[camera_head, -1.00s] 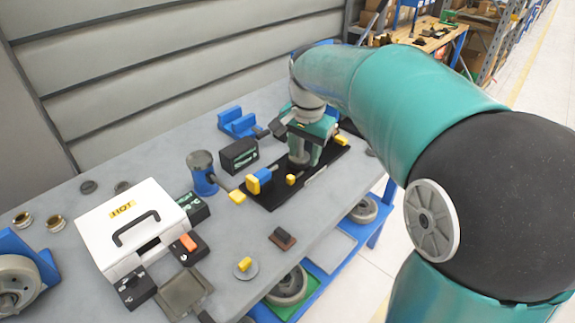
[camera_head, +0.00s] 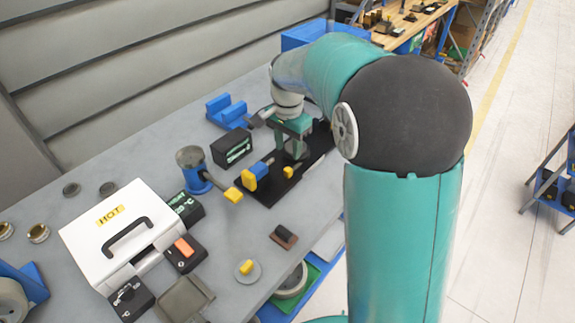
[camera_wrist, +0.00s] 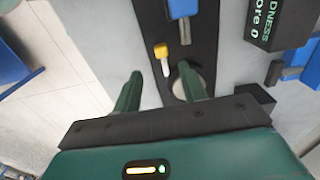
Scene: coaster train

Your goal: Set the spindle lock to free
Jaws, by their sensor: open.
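A small yellow-tipped lever (camera_head: 288,172) stands on a black base plate (camera_head: 262,197) on the bench; it is probably the spindle lock. In the wrist view the yellow tip (camera_wrist: 161,50) and its pale shaft lie just beyond my open fingers, near the gap between them. My gripper (camera_wrist: 160,82) has two green fingers apart, with nothing held. A round metal part (camera_wrist: 180,88) on the plate is partly hidden behind the right finger. In the head view my gripper's green body is over the plate's far half, and its fingertips are hard to make out.
A blue block with a yellow face (camera_head: 255,175) is on the same plate. A dark display box (camera_head: 232,149), a blue post with a yellow-ended handle (camera_head: 195,170) and a white HOT box (camera_head: 120,230) stand to the left.

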